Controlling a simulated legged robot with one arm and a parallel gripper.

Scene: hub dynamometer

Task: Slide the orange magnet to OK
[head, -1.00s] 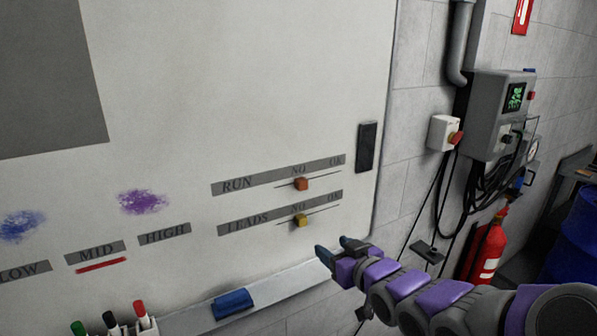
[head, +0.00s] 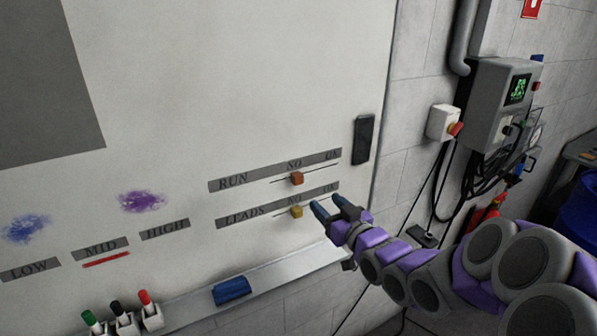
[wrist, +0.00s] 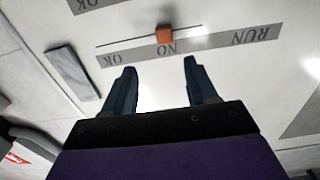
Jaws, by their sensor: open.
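The orange magnet (head: 297,178) sits on the thin line of the RUN strip (head: 234,181) on the whiteboard, just under the NO label. The OK label (head: 332,156) is at the strip's right end. In the wrist view the board appears upside down, with the orange magnet (wrist: 163,34) beyond the fingertips, by NO, and OK (wrist: 109,59) to its left. My gripper (head: 327,204) is open and empty, below and right of the orange magnet, apart from it. In the wrist view its two fingers (wrist: 159,66) point toward the strip, with the magnet between their directions.
A yellow magnet (head: 296,212) sits on the LEADS strip just below, close to my fingertips. A dark block (head: 364,139) is on the board right of OK. The tray (head: 275,279) below holds a blue eraser (head: 231,291) and markers.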

